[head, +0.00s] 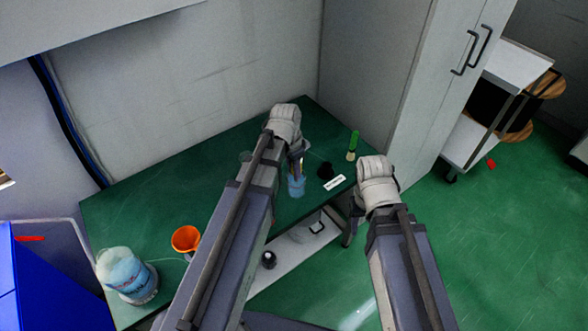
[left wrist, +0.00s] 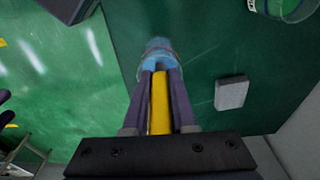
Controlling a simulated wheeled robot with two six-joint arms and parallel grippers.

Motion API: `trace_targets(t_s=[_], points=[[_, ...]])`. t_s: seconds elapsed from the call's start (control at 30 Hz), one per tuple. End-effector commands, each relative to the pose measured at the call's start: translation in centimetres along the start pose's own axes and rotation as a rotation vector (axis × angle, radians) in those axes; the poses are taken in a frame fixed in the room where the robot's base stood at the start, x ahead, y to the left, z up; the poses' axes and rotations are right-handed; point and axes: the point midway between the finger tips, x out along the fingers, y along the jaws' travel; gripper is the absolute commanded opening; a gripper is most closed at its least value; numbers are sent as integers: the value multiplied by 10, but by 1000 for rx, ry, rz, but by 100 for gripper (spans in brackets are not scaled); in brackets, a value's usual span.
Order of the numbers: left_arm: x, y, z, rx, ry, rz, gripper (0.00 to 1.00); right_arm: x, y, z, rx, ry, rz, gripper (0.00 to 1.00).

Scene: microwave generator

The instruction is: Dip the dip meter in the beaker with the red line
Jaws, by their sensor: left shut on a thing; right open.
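A yellow dip meter (left wrist: 160,98) is held between the fingers of my left gripper (left wrist: 161,72), which is shut on it. A clear beaker with blue liquid (head: 297,186) stands on the green table, right below my left gripper (head: 297,158) in the head view. The beaker also shows past the fingertips in the left wrist view (left wrist: 158,48), with a reddish line around it. The meter's lower end is hidden, so I cannot tell whether it touches the liquid. My right gripper (head: 350,226) is open and empty by the table's right edge.
A white label (head: 334,182), a black object (head: 325,170) and a green-topped item (head: 353,143) stand right of the beaker. An orange funnel (head: 186,239) and a large container (head: 127,275) are at the left. A grey block (left wrist: 231,93) lies beside the beaker. An open drawer (head: 290,252) sticks out in front.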

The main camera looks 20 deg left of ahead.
Motion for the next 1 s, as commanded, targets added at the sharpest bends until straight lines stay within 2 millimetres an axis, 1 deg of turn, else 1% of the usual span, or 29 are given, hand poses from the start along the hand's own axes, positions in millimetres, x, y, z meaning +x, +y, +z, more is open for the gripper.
trace_targets(t_s=[0.27, 1.0], points=[[-3, 0, 0, 0, 0, 0, 0, -3, 0, 0, 0, 0, 0, 50], [-58, 0, -7, 0, 0, 0, 0, -58, 6, 3, 0, 0, 0, 50]])
